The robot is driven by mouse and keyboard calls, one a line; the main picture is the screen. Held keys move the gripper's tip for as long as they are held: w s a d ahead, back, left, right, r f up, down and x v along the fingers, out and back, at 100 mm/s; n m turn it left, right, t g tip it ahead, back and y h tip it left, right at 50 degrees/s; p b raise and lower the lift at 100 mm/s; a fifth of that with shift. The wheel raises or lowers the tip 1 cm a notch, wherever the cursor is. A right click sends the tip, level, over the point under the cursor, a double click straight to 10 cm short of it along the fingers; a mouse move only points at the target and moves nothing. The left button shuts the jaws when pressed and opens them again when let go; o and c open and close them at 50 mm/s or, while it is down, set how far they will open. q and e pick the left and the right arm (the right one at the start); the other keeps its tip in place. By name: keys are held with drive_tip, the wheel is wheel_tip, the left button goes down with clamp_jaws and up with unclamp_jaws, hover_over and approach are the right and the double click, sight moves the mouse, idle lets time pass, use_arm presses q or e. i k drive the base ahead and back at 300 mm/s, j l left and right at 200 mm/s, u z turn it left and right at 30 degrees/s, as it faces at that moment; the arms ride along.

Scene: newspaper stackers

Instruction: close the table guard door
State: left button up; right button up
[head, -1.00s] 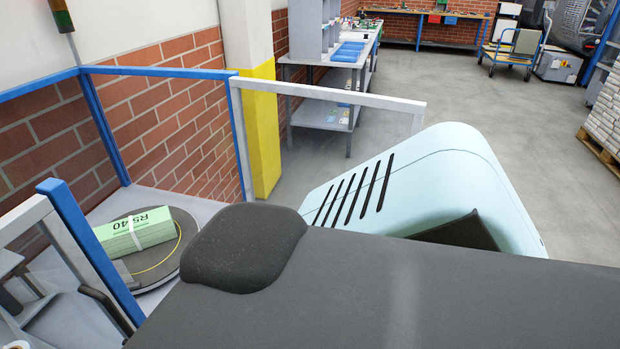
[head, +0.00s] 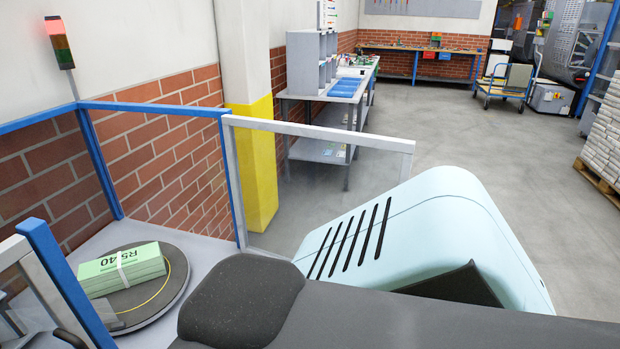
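The table guard (head: 160,108) is a blue frame with clear panels around a grey table (head: 205,250) at the left of the head view. A light-grey framed panel (head: 320,129), which looks like the guard door, reaches right from the blue post beside the yellow pillar base. It stands swung out, away from the near-left blue post (head: 60,280), so that side is open. Its lower part is hidden behind a pale-blue slotted shell and a dark arm link. Neither of my grippers shows.
A strapped green bundle (head: 122,270) lies on a round turntable (head: 150,302) inside the guard. A yellow-based pillar (head: 258,175) stands behind the panel. A signal lamp (head: 58,42) glows red. Free floor (head: 440,130) extends right, towards a cart (head: 507,80) and a stacked pallet (head: 603,140).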

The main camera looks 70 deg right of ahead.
sight(407, 146)
drive_tip(key=k+l, duration=0.25)
drive_tip(key=k+l+u, duration=0.1)
drive_tip(key=k+l, duration=0.15)
drive_tip(key=l, duration=0.25)
drive_tip(key=k+l+u, duration=0.1)
drive_tip(key=l, duration=0.35)
drive_tip(key=k+l+u, duration=0.1)
drive_tip(key=k+l, duration=0.3)
drive_tip(key=l, duration=0.25)
drive_tip(key=l+u, duration=0.1)
drive_tip(key=l, duration=0.2)
drive_tip(key=k+l, duration=0.15)
drive_tip(key=l, duration=0.2)
drive_tip(key=l+u, duration=0.1)
drive_tip(key=l, duration=0.7)
drive_tip(key=l+u, duration=0.15)
drive_tip(key=l, duration=0.65)
drive_tip(key=k, duration=0.05)
